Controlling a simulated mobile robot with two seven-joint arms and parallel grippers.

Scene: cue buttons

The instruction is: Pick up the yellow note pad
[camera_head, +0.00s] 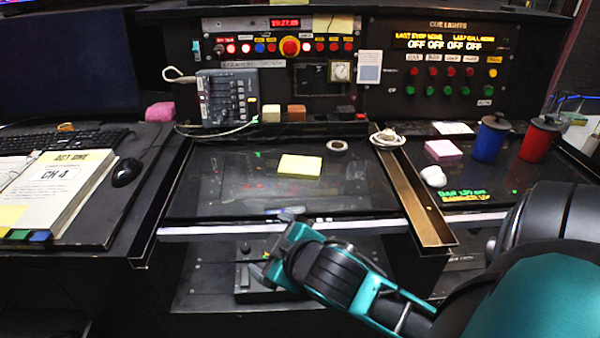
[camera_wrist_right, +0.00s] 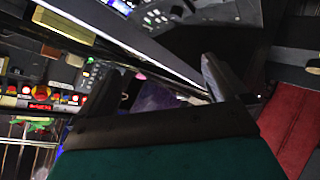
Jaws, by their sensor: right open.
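The yellow note pad (camera_head: 299,166) lies flat on the dark glossy desk panel (camera_head: 220,190) in the middle of the head view. Nothing covers it. My right gripper (camera_head: 272,255) is in front of the desk's front edge, nearer to me than the pad and apart from it. Its two fingers are spread in the right wrist view (camera_wrist_right: 160,85), with nothing held between them. I cannot make out the pad for sure in that view. My left gripper is not in view.
A brown metal trough (camera_head: 415,195) runs along the panel's right side. A blue mug (camera_head: 491,140) and red mug (camera_head: 538,140) stand farther right. A binder (camera_head: 60,190) and black mouse (camera_head: 126,172) lie left.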

